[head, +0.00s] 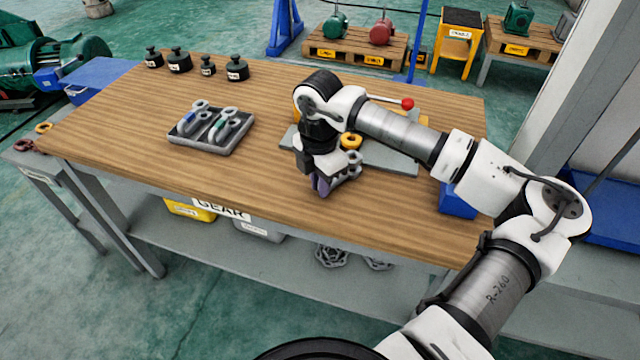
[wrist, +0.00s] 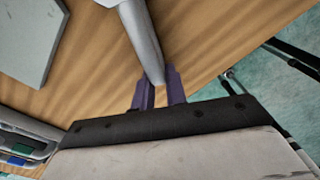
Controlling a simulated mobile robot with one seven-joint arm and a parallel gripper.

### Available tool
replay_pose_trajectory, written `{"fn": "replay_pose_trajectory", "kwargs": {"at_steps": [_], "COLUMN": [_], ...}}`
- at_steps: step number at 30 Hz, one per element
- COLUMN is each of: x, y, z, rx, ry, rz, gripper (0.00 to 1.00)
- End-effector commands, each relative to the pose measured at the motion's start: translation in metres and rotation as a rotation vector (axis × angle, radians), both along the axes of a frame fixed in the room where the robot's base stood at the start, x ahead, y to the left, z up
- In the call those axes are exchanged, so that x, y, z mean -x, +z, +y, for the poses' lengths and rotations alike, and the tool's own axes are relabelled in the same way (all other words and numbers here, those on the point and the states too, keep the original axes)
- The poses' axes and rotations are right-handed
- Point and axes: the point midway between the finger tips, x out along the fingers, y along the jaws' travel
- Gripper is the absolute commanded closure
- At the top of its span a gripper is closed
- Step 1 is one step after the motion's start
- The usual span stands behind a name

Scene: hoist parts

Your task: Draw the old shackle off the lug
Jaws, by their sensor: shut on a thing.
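My gripper (head: 320,186) is over the front right part of the workbench, its purple fingers low over the wood. In the wrist view my gripper (wrist: 159,90) is shut on a smooth grey metal part of the old shackle (wrist: 140,30). In the head view the grey shackle (head: 350,168) shows just right of the fingers, partly hidden by them. A yellow ring-shaped piece (head: 351,141), possibly the lug, stands behind my gripper near a grey plate (head: 390,158). My arm covers part of this area, so I cannot tell whether shackle and lug touch.
A black tray (head: 211,146) with grey shackles marked blue and green lies left of my gripper. Several black weights (head: 179,61) stand at the back left. A red-knobbed lever (head: 407,104) rises behind my arm. A blue bin (head: 455,199) is at the right.

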Motion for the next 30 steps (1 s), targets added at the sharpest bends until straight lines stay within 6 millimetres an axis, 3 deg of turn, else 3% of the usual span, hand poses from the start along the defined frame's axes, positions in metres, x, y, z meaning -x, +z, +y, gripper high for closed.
{"fn": "replay_pose_trajectory", "kwargs": {"at_steps": [4, 5, 10, 21, 26, 30], "x": [0.0, 0.0, 0.0, -0.001, -0.001, -0.002], "y": [0.0, 0.0, 0.0, 0.006, 0.031, 0.064], "z": [0.0, 0.0, 0.0, 0.0, 0.0, 0.001], "rx": [0.001, 0.001, 0.001, 0.001, 0.003, 0.003], "ry": [0.0, 0.0, 0.0, -0.001, -0.001, -0.001], "rz": [-0.001, -0.001, -0.001, -0.002, -0.005, -0.005], "gripper": [1.0, 0.82, 0.61, 0.61, 0.61, 0.61]}}
